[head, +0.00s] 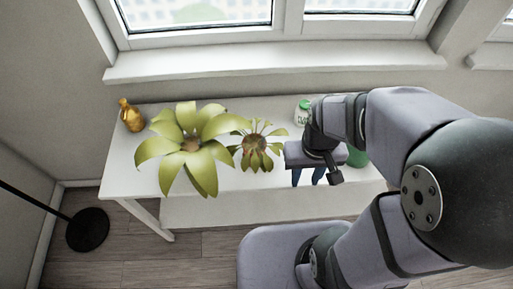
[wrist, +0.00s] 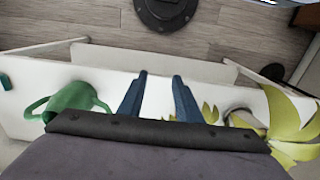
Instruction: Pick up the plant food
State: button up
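A small white bottle with a green cap and green lettering (head: 302,113), seemingly the plant food, stands at the back of the white table, partly hidden by my arm in the head view. I cannot make it out in the wrist view. My gripper (head: 308,180) is in front of the bottle, over the table, with its blue fingers pointing down. The wrist view shows the fingers (wrist: 158,95) spread apart with nothing between them, so my gripper is open and empty.
A green watering can (head: 357,157) is right of my gripper, partly hidden; it also shows in the wrist view (wrist: 72,101). Left are a small plant (head: 257,149), a large leafy plant (head: 190,147) and a gold bottle (head: 131,118). A window sill (head: 270,62) runs behind the table (head: 125,180).

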dwell(0.4)
jog(key=o, duration=0.9)
jog(key=shift+r, duration=0.1)
